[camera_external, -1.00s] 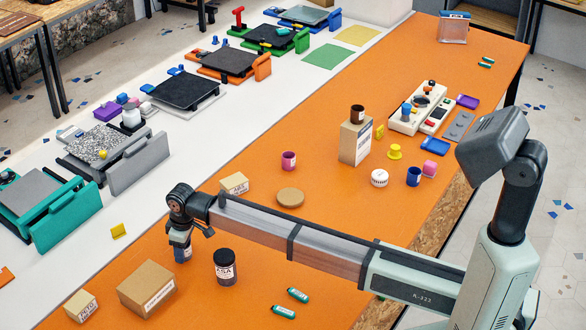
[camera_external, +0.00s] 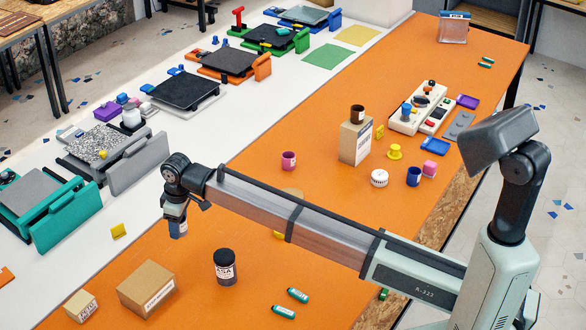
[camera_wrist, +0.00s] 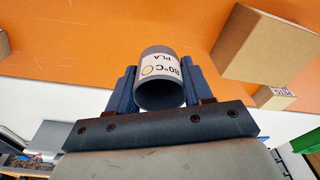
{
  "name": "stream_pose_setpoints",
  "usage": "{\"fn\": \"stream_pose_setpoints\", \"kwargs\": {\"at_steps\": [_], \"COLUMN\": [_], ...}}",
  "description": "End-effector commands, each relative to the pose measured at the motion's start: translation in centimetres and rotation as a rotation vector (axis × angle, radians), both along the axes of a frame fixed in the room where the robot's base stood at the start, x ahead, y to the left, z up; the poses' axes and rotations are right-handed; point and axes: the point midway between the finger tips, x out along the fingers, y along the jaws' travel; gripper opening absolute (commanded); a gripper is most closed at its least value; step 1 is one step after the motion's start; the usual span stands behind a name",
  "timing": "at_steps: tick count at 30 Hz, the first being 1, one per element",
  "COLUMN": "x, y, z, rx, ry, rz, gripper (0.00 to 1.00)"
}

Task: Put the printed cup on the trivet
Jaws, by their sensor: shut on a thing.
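My gripper (camera_external: 177,222) is shut on a grey cup with a white label reading "80°C PLA" (camera_wrist: 160,72). In the wrist view the cup sits between the two blue fingers, its dark open end towards the camera. A round tan disc, which looks like the trivet (camera_external: 292,191), lies on the orange table to the right of my gripper. My forearm hides most of it.
A dark labelled jar (camera_external: 225,267) and a cardboard box (camera_external: 146,288) stand in front of my gripper. A pink cup (camera_external: 289,161) stands behind the disc. A tall box with a brown cup (camera_external: 355,140) stands further right. Printers line the white strip at left.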

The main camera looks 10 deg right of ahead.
Motion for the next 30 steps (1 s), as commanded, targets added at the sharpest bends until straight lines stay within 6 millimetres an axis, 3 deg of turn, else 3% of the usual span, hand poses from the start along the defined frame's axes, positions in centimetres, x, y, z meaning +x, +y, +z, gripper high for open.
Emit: {"fn": "stream_pose_setpoints", "kwargs": {"at_steps": [5,11,21,30], "x": [1.9,7.4,16.5,21.0], "y": [-1.4,-5.9,-17.1,-27.5], "z": [0.1,0.4,1.4,2.2], "rx": [0.0,0.003,0.013,0.025], "ry": [0.0,-0.003,-0.012,-0.016], "rz": [-0.026,-0.105,-0.267,-0.392], "gripper": [0.22,0.22,0.22,0.22]}}
